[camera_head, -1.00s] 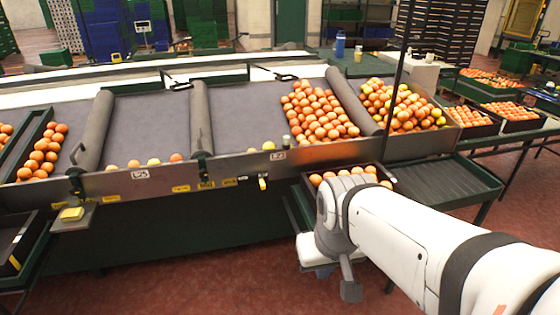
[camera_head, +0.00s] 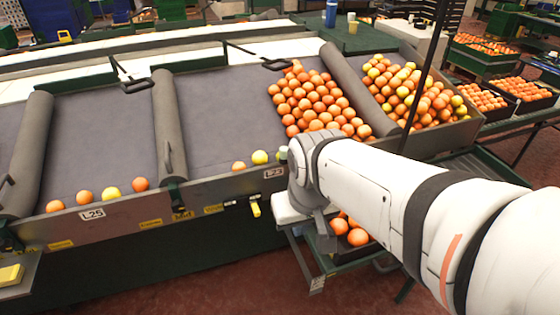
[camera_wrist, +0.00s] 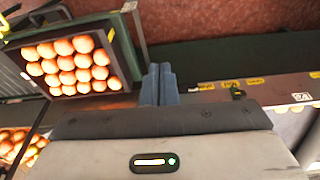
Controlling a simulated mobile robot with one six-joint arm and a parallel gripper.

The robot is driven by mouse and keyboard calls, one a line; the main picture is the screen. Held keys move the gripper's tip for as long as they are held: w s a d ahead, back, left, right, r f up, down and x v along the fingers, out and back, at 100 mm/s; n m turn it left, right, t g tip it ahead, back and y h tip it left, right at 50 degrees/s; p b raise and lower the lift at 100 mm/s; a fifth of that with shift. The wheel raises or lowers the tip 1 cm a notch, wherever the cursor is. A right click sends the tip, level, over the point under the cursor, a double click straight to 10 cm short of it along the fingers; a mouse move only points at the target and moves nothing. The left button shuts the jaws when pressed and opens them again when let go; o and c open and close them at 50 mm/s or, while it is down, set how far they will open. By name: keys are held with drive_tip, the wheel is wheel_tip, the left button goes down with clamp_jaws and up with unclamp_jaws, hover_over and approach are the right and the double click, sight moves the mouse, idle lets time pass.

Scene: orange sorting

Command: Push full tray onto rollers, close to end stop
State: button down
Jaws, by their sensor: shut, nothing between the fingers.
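A dark tray of oranges (camera_head: 349,256) sits on a green-framed stand below the sorting table's front edge, partly hidden by my arm in the head view. In the wrist view the same tray (camera_wrist: 121,62) is at the upper left, filled with rows of oranges. My gripper (camera_wrist: 161,70) is shut and empty, its fingers close together to the right of the tray with a gap between. In the head view my wrist is in front of the table edge, left of the tray, and the fingertips are hidden. The roller bed (camera_head: 487,168) is mostly behind my arm.
The sloped sorting table (camera_head: 110,130) holds loose oranges in a lane and a heaped bin (camera_head: 457,125) on the right. A yellow tag (camera_head: 255,207) hangs from its front rail. Other full trays (camera_head: 533,104) stand at the far right. Red floor lies open in front.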

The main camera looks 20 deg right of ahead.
drive_tip(key=shift+a, duration=0.2)
drive_tip(key=w+d+f+m+g+b, duration=0.1)
drive_tip(key=w+d+f+m+b, duration=0.4)
drive_tip(key=w+d+f+m, duration=0.5)
drive_tip(key=w+d+f+m+g+b, duration=0.2)
drive_tip(key=w+d+f+m+b, duration=0.25)
drive_tip(key=w+f+m, duration=0.6)
drive_tip(key=f+n, duration=0.1)
drive_tip(key=f, duration=0.3)
drive_tip(key=s+f+n+b, duration=0.1)
drive_tip(key=f, duration=0.3)
drive_tip(key=f+n+b, duration=0.1)
drive_tip(key=f, duration=0.3)
drive_tip(key=shift+s+a+f, duration=0.2)
drive_tip(key=shift+s+f, duration=0.1)
drive_tip(key=shift+s, duration=0.1)
